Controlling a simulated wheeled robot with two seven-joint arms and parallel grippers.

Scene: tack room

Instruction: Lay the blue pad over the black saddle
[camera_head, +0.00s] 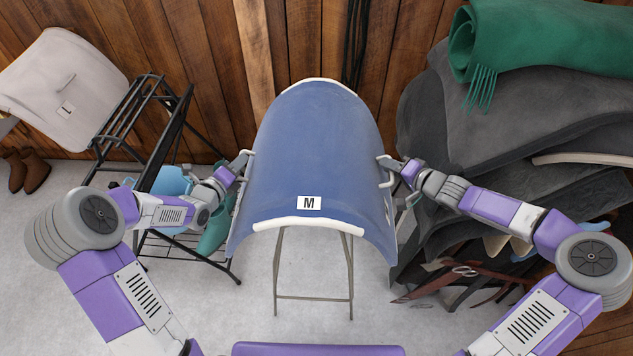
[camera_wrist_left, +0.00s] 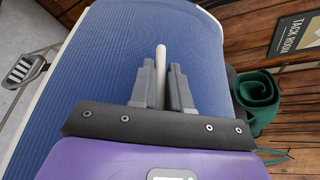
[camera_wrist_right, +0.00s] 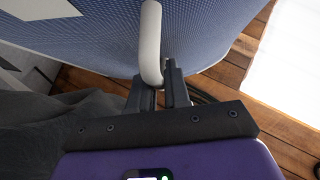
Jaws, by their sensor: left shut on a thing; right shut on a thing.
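The blue pad (camera_head: 315,145) is arched, with white trim front and back and a label marked M. It is at the centre of the head view, above a stand with thin metal legs (camera_head: 275,270). My left gripper (camera_head: 246,160) is shut on a pale handle (camera_wrist_left: 161,58) at the pad's left edge. My right gripper (camera_head: 388,163) is shut on a pale handle (camera_wrist_right: 151,45) at its right edge. I cannot make out the black saddle; the pad hides the top of the stand. A stirrup-like metal piece (camera_wrist_left: 25,68) shows in the left wrist view.
A black rack (camera_head: 150,125) with a pale pad (camera_head: 65,90) stands on the left, brown boots (camera_head: 28,170) beside it. Dark blankets (camera_head: 530,110) with a green fringed roll (camera_head: 545,40) are piled on the right. A wooden wall is close behind. The floor in front is clear.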

